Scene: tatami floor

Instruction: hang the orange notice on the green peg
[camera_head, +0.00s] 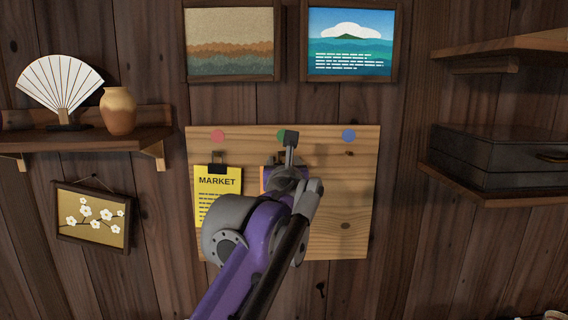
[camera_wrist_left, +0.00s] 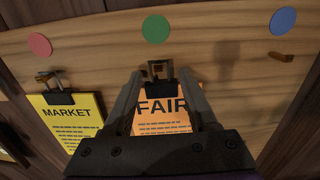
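The orange notice (camera_wrist_left: 165,116), marked FAIR, is upright below the green dot in the left wrist view. Its clip (camera_wrist_left: 157,70) is at the green peg's place; the peg is not clearly distinguishable there. In the head view only the notice's left edge (camera_head: 264,180) shows beside my arm. My left gripper (camera_wrist_left: 160,80) has its two fingers apart, one on each side of the clip, in front of the notice. It looks open, though contact with the clip is hard to judge. The green dot (camera_wrist_left: 156,29) marks the middle position. My right gripper is not in view.
A yellow MARKET notice (camera_head: 216,190) hangs by its clip on the left peg under the red dot (camera_head: 218,135). The peg (camera_wrist_left: 281,57) under the blue dot (camera_wrist_left: 283,20) is bare. Shelves with a fan (camera_head: 60,85), vase (camera_head: 118,110) and case (camera_head: 495,158) flank the board (camera_head: 345,210).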

